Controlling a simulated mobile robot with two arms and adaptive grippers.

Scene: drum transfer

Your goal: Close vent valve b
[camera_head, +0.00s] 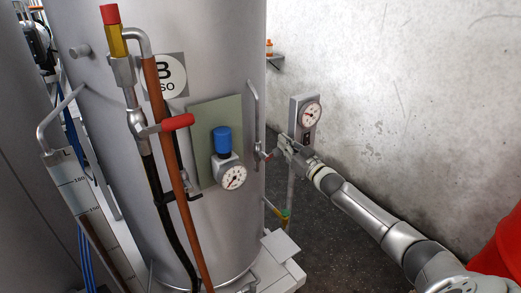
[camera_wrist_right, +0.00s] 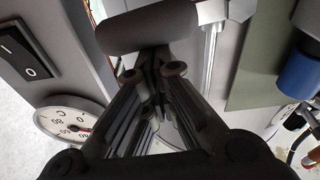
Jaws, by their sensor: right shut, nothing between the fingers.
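The tank marked B (camera_head: 225,75) stands in the middle of the head view. A red lever (camera_head: 178,122) sits on the pipework at its front. A small red-tipped fitting (camera_head: 269,156) shows at the tank's right edge; I cannot tell which of these is vent valve b. My right gripper (camera_head: 284,146) is shut and empty beside that fitting, near the grab handle and the wall-side gauge box. I cannot tell whether it touches the fitting. In the right wrist view the closed fingers (camera_wrist_right: 152,88) fill the middle and hide what lies behind them. My left gripper is not in view.
A blue-capped regulator (camera_head: 222,140) with a gauge is on the tank front. Dark floor (camera_head: 325,240) lies clear under my arm.

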